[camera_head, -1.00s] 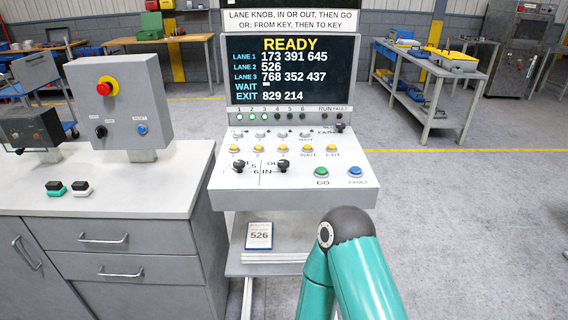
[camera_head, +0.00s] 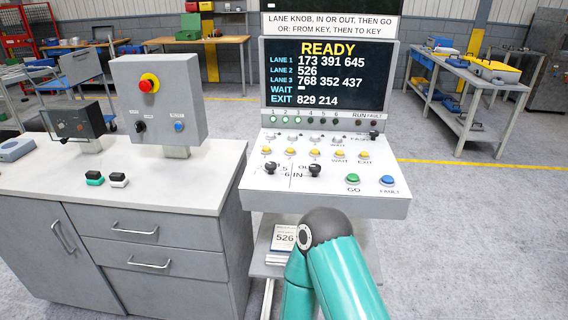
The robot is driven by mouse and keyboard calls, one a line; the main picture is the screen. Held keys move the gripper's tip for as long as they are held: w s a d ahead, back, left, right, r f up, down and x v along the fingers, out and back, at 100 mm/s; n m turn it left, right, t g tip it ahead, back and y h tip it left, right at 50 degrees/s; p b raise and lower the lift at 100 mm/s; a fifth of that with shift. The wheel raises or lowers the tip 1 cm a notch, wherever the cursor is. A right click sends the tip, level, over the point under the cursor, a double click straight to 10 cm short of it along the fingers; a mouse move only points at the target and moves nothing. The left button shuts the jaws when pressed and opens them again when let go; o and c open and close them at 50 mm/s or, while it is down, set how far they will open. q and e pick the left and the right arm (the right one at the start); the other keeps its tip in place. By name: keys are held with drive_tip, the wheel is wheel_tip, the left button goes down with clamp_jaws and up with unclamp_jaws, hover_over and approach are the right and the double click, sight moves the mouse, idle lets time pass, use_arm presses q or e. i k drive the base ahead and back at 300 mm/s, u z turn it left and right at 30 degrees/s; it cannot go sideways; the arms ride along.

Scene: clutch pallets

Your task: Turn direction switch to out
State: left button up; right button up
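The control console (camera_head: 385,207) stands in front of me, with a sloped panel under a dark screen (camera_head: 342,73) that reads READY. Two black knobs sit low on the panel. The right knob is the direction switch (camera_head: 314,170), beside the labels OUT and IN; its exact pointing is too small to tell. The left one is the lane knob (camera_head: 270,168). A green GO button (camera_head: 353,178) and a blue FAULT button (camera_head: 387,181) lie to their right. A teal arm of mine rises from the bottom, below the panel.
A card reading 526 (camera_head: 284,237) is on the console's lower shelf. Open floor lies to the right.

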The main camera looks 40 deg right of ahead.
sight(314, 168)
drive_tip(key=u, duration=0.4)
drive_tip(key=k, duration=0.6)
drive_tip(key=z, duration=1.7)
drive_tip(key=i, duration=1.1)
drive_tip(key=u, duration=0.1)
drive_tip(key=k, duration=0.35)
drive_tip(key=z, duration=0.1)
